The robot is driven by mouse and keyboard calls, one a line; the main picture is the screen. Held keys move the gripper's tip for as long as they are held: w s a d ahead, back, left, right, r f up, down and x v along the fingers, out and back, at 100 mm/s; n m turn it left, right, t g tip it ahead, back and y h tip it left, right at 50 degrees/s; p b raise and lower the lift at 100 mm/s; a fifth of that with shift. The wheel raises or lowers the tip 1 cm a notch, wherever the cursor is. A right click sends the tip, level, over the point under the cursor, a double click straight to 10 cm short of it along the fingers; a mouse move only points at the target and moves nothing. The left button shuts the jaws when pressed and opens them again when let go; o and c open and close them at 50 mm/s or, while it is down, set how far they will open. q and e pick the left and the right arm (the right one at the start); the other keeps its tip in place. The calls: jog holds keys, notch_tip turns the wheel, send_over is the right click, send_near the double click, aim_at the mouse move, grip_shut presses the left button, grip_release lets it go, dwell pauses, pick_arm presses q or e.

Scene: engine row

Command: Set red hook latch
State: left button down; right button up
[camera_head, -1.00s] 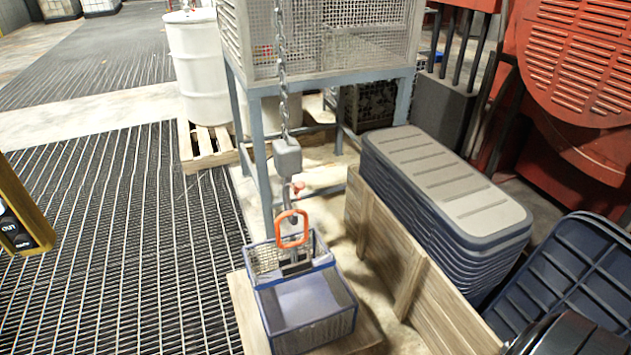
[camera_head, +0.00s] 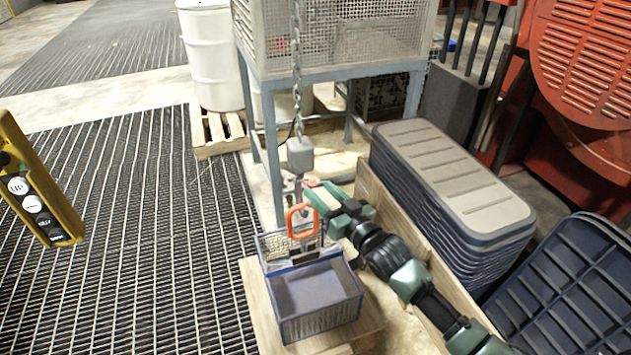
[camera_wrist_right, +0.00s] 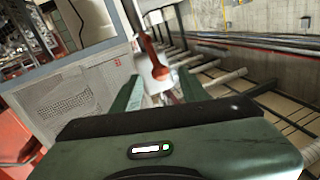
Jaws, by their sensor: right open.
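A grey hook block (camera_head: 300,155) hangs on a chain (camera_head: 296,70), with the hook (camera_head: 298,192) below it. An orange ring handle (camera_head: 303,222) stands up from the blue-edged basket (camera_head: 318,290) by the hook; I cannot tell whether the hook is through it. My green right gripper (camera_head: 320,194) is beside the hook on its right and covers part of it. In the right wrist view the red latch (camera_wrist_right: 158,68) lies between the two fingertips of my open right gripper (camera_wrist_right: 160,78); contact is unclear. My left gripper is not in view.
The basket stands on a wooden pallet (camera_head: 262,315). A wooden crate wall (camera_head: 372,195) and stacked grey-blue lids (camera_head: 450,185) are at the right. A caged metal stand (camera_head: 330,70) is behind the hook. A yellow pendant control (camera_head: 38,185) hangs at the left.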

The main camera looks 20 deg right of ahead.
aim_at(315, 186)
jog(key=shift+x, duration=2.25)
grip_shut()
jog(key=shift+f, duration=0.1)
